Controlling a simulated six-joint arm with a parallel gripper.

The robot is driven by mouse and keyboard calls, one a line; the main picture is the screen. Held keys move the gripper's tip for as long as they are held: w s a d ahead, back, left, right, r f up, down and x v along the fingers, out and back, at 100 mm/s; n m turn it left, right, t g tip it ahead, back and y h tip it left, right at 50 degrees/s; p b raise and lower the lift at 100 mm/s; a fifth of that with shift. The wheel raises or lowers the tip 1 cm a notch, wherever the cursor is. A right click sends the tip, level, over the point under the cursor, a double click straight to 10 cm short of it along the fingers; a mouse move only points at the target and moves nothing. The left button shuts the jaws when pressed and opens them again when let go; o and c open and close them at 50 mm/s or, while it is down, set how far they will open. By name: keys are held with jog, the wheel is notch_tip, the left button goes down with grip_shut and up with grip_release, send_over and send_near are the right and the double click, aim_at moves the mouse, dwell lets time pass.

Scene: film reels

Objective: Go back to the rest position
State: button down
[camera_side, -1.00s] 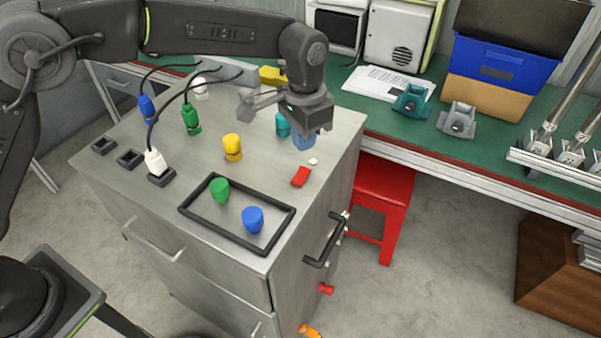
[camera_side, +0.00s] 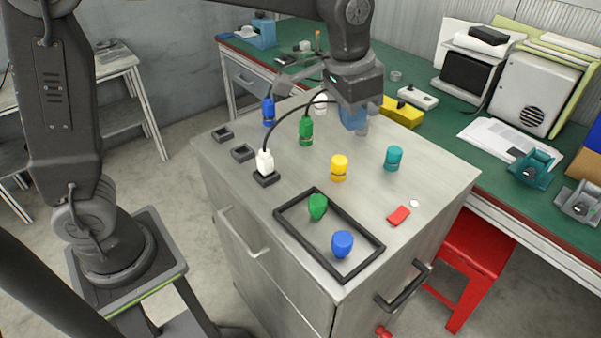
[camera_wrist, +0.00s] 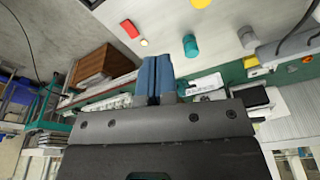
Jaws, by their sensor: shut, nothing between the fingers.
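My gripper (camera_side: 353,118) hangs over the back part of the metal cabinet top (camera_side: 440,178), in the side view. It is clear of the yellow piece (camera_side: 339,168) and the teal piece (camera_side: 393,158). In the wrist view its blue fingers (camera_wrist: 155,78) are pressed together with nothing between them. My gripper partly hides the back edge of the cabinet top.
A black-framed tray (camera_side: 358,273) holds a green piece (camera_side: 317,207) and a blue piece (camera_side: 342,244). A red block (camera_side: 398,216) lies to the right. A white plug (camera_side: 264,162) sits in a socket. Blue (camera_side: 268,111) and green (camera_side: 306,131) cabled plugs stand behind.

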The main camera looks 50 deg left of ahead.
jog(key=s+a+n+t, duration=0.1)
jog(key=s+a, duration=0.4)
jog(key=s, duration=0.5)
jog(key=s+a+n+t, duration=0.2)
jog(key=s+a, duration=0.4)
jog(key=s, duration=0.4)
jog(key=shift+a+f+n+t+y, duration=0.25)
jog(key=shift+n+t+y, duration=0.05)
jog(key=shift+n, duration=0.1)
jog(key=w+d+r+n+g, duration=0.1)
jog(key=w+d+r+n, duration=0.1)
jog(key=w+d+n, duration=0.3)
jog(key=w+d+r+n+g, duration=0.1)
jog(key=w+d+r+n, duration=0.15)
jog(key=w, duration=0.45)
jog(key=w+d+f+n, duration=0.3)
jog(key=w+d+n, duration=0.2)
jog(key=w+d, duration=0.1)
jog(key=w+d+f+n+g, duration=0.1)
jog(key=w+d+f+n, duration=0.3)
jog(key=d, duration=0.4)
jog(key=shift+w+n+g, duration=0.3)
jog(key=shift+w+n, duration=0.45)
jog(key=shift+w, duration=0.15)
